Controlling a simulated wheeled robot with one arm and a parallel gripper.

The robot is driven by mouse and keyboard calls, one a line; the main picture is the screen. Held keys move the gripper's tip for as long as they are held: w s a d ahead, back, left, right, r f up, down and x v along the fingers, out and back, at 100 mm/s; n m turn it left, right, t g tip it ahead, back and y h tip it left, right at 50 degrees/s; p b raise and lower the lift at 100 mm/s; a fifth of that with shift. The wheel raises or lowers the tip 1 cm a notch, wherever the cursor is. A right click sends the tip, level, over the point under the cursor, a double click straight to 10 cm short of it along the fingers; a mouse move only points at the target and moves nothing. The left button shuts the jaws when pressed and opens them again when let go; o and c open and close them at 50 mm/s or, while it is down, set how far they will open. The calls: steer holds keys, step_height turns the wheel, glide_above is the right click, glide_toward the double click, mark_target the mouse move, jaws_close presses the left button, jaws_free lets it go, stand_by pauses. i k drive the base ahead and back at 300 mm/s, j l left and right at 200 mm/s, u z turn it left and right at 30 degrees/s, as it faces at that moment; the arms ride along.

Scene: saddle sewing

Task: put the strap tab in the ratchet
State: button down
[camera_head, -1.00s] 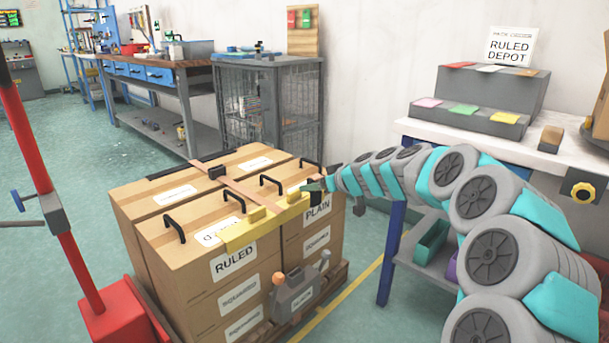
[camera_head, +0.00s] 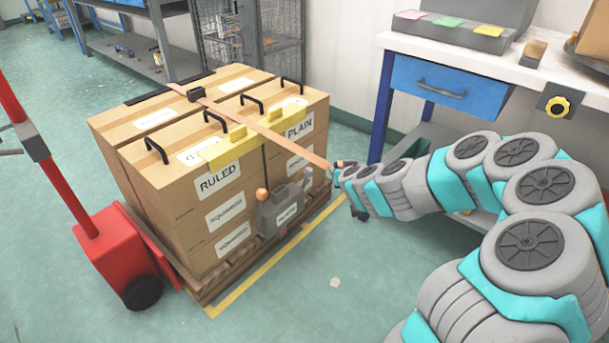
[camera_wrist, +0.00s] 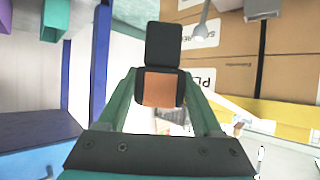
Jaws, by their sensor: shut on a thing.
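The orange-brown strap (camera_head: 255,125) runs across the top of the boxes, over the yellow edge guard (camera_head: 232,150), and out past their right edge to my gripper (camera_head: 345,165). In the wrist view my gripper (camera_wrist: 159,88) is shut on the strap tab (camera_wrist: 163,46), a black piece with an orange part between the fingers. The tab is held in the air, apart from the ratchet.
The boxes (camera_head: 215,205) stand on a wooden pallet (camera_head: 215,285). A blue-drawered table (camera_head: 455,85) stands close behind my arm. A red pallet jack (camera_head: 112,255) is at the left. The floor in front of the pallet is clear.

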mark_target(280, 199)
steer(key=z, duration=1.5)
steer(key=k+j+z, duration=0.15)
steer(key=j+z, duration=0.15)
steer(key=j, duration=0.15)
steer(key=k+j+z, duration=0.3)
steer(key=j, duration=0.15)
steer(key=k+j+z, duration=0.2)
steer(key=j+z, duration=0.15)
